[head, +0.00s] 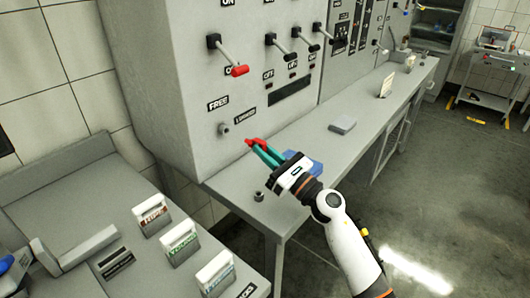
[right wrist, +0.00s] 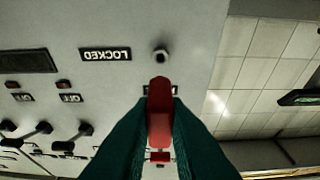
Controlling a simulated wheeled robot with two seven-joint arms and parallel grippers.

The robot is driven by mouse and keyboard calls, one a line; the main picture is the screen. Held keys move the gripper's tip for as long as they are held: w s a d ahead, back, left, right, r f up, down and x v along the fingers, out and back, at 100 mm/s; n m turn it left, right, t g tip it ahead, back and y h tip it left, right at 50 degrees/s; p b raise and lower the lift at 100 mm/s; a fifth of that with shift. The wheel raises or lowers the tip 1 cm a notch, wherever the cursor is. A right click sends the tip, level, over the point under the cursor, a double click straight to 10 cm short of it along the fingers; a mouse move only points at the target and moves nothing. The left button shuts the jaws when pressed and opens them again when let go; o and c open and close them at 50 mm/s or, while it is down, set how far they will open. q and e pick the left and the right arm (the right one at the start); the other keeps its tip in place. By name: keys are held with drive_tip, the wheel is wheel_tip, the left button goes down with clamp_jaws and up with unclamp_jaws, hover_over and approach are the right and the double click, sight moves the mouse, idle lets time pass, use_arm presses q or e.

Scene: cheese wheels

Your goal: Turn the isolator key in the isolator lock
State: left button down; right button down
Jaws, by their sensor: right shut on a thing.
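The isolator key (head: 249,141) is red and held in the teal fingers of my right gripper (head: 262,149). The key also shows in the right wrist view (right wrist: 160,115), pointing toward the isolator lock (right wrist: 161,54). The lock is a small round grey barrel on the cabinet's front, and it shows in the head view (head: 223,128) left of the key. A gap shows between key and lock in both views. The labels FREE (head: 218,103) and LOCKED (head: 245,115) are beside the lock. My left gripper is not in view.
Labelled card holders (head: 152,220) stand at lower left.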

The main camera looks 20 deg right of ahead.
drive_tip(key=shift+w+a+b, duration=0.4)
drive_tip(key=shift+w+a, duration=0.15)
drive_tip(key=shift+w, duration=0.25)
drive_tip(key=shift+w+a+b, duration=0.35)
drive_tip(key=shift+w+a, duration=0.15)
drive_tip(key=shift+w, duration=0.25)
drive_tip(key=shift+w+a+b, duration=0.4)
drive_tip(key=shift+w+a, duration=0.15)
drive_tip(key=shift+w, duration=0.25)
drive_tip(key=shift+b, duration=0.35)
drive_tip(key=shift+w+a+b, duration=0.45)
drive_tip(key=shift+w, duration=0.2)
drive_tip(key=shift+w+a+b, duration=0.4)
drive_tip(key=shift+w, duration=0.2)
idle(0.4)
drive_tip(key=c, duration=1.3)
unclamp_jaws()
drive_tip(key=shift+c, duration=0.2)
drive_tip(key=shift+d+f, duration=0.1)
